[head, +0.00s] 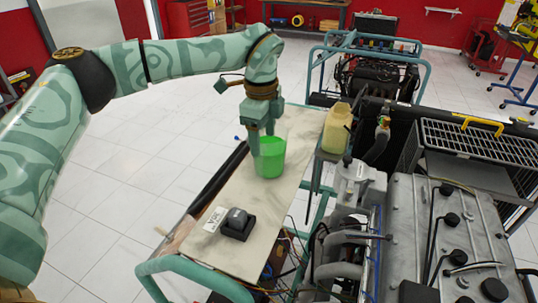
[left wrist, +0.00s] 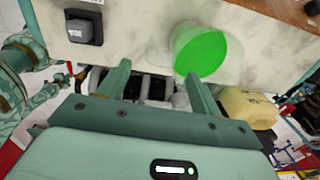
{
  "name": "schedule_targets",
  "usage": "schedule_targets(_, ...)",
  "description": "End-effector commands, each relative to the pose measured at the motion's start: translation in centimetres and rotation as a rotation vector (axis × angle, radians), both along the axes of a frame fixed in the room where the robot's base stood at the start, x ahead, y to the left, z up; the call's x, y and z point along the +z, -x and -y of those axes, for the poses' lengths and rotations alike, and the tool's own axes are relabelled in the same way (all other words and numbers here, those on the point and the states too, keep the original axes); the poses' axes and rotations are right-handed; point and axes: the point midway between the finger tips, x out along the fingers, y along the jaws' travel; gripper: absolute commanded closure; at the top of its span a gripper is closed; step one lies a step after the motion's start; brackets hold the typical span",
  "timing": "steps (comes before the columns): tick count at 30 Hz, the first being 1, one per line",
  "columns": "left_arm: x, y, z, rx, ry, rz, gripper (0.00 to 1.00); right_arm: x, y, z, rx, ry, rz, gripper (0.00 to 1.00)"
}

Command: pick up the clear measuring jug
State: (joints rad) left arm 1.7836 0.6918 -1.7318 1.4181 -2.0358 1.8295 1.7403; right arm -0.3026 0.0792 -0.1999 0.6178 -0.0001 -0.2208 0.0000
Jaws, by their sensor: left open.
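The clear measuring jug (head: 272,160) stands upright on the pale board of the trainer's cart and looks green from its contents. It also shows in the left wrist view (left wrist: 184,40), with a bright green surface inside clear walls. My left gripper (head: 262,146) points down at the jug's near-left side and overlaps its rim in the head view. In the left wrist view its two fingers (left wrist: 157,80) are apart with nothing held, and the jug lies beyond the right-hand finger. I cannot tell whether a finger touches it. My right gripper is not in view.
A black box-shaped device (head: 237,224) and a white label card (head: 214,219) lie nearer on the board (head: 205,248). A yellowish bottle (head: 336,128) stands right of the jug. The grey engine (head: 430,240) fills the right side. Board between jug and device is clear.

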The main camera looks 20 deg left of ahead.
Motion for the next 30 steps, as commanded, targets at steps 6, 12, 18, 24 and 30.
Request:
schedule_targets(6,-2.2,0.0,-0.3,-0.001,0.000,-0.002,0.35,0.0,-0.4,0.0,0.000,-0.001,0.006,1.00)
schedule_targets(12,-5.2,-0.1,-0.6,-0.002,0.000,-0.002,0.35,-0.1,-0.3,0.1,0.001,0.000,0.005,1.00)
schedule_targets(18,-5.8,-0.2,-0.6,-0.001,0.001,0.001,0.35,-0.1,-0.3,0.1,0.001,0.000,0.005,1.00)
schedule_targets(24,-5.7,-0.2,-0.6,-0.001,0.000,0.000,0.66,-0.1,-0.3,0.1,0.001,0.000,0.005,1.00)
schedule_targets(30,-5.6,-0.2,-0.6,-0.002,0.001,0.003,1.00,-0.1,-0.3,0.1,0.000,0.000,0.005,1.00)
